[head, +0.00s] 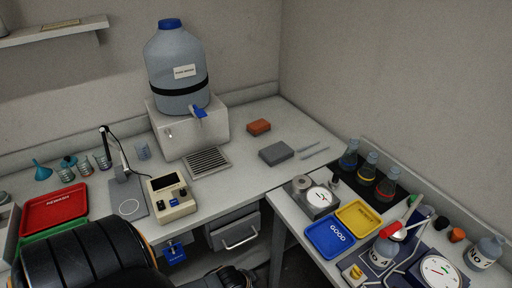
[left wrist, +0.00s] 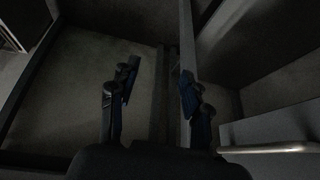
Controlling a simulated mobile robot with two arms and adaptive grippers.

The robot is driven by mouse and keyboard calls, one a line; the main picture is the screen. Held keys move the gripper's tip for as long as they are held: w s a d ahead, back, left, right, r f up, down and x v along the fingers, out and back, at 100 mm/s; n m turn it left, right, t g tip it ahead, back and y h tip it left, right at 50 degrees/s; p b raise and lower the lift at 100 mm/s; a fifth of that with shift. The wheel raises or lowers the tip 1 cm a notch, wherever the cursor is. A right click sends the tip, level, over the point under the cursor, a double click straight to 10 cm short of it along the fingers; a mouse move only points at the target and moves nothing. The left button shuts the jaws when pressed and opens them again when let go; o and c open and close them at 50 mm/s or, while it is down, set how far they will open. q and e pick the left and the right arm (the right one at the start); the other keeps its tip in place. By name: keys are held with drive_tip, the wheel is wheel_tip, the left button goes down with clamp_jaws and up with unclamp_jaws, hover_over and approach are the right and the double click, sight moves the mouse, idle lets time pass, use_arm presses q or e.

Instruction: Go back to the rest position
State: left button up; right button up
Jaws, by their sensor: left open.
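My left gripper (left wrist: 155,92) is open in the left wrist view, with its two dark fingers apart and nothing between them. It is in a dim space beside grey panels and a pale bar handle (left wrist: 270,148). In the head view my black left arm fills the lower left, and its gripper cannot be made out clearly. My right gripper is in neither view.
Under the bench is a grey drawer front (head: 233,229) with a bar handle. Above stand a tan instrument (head: 170,199), a red tray (head: 54,208) and a large water jug (head: 177,68). The right bench holds a blue tray (head: 331,240), a yellow tray (head: 359,216) and flasks.

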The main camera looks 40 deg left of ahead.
use_arm(q)
drive_tip(key=s+f+g, duration=0.2)
drive_tip(key=s+f, duration=1)
drive_tip(key=s+d+f+g, duration=0.1)
drive_tip(key=s+d+f, duration=0.2)
drive_tip(key=s, duration=0.4)
drive_tip(key=s+d+f+g, duration=0.1)
drive_tip(key=s+d+f, duration=0.2)
drive_tip(key=s, duration=0.5)
drive_tip(key=shift+f, duration=0.65)
